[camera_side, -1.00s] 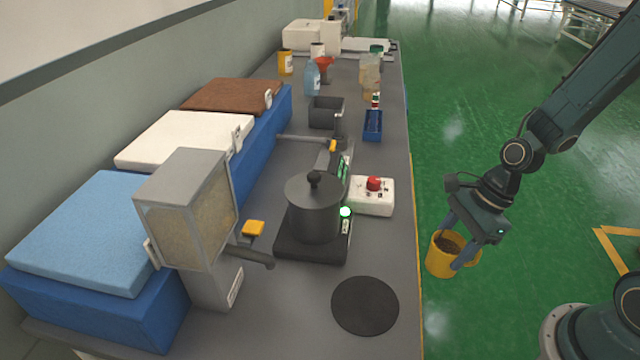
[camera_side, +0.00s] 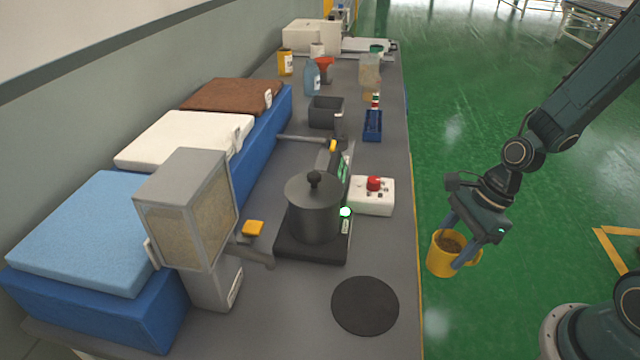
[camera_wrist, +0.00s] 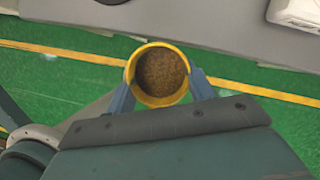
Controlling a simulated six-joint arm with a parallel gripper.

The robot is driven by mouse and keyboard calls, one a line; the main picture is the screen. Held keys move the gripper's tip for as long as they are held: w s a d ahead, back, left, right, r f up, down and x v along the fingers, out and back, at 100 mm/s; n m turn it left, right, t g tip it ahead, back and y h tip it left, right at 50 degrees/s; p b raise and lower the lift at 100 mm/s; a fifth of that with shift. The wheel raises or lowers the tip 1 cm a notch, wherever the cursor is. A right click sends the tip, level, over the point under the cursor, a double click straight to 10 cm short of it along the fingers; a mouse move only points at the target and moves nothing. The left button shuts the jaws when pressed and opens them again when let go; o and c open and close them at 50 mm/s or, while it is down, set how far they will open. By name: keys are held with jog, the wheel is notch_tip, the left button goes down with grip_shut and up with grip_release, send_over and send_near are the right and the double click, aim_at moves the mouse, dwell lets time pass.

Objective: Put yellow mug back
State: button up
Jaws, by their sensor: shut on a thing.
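The yellow mug (camera_side: 439,258) is held upright by my gripper (camera_side: 459,247), off the right edge of the table, above the green floor. In the wrist view the mug (camera_wrist: 133,74) sits between the two blue-grey fingers of my gripper (camera_wrist: 160,88), which are shut on it. Brown granular contents fill much of its inside. Its handle shows on the right in the side view. A round black mat (camera_side: 365,305) lies bare on the near part of the table.
The grey table (camera_side: 300,325) holds a lidded pot (camera_side: 315,210) on a dark base, a control box with a red button (camera_side: 372,196), and a grain dispenser (camera_side: 185,215). Foam blocks (camera_side: 85,230) line the left. Bottles and a yellow container (camera_side: 285,63) stand at the back.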

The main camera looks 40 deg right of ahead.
jog(key=shift+w+a+r, duration=0.1)
jog(key=shift+w+r, duration=0.3)
jog(key=shift+w, duration=0.1)
jog(key=w+a+r, duration=0.3)
jog(key=w+r, duration=0.2)
jog(key=r, duration=0.4)
jog(key=w+a+r, duration=0.3)
jog(key=w+r, duration=0.1)
jog(key=r, duration=0.5)
notch_tip(320, 180, down, 16)
jog(key=shift+w+f, duration=0.15)
jog(key=shift+a+f, duration=0.1)
jog(key=shift+f, duration=1.8)
jog(key=shift+f, duration=0.15)
jog(key=o, duration=1.1)
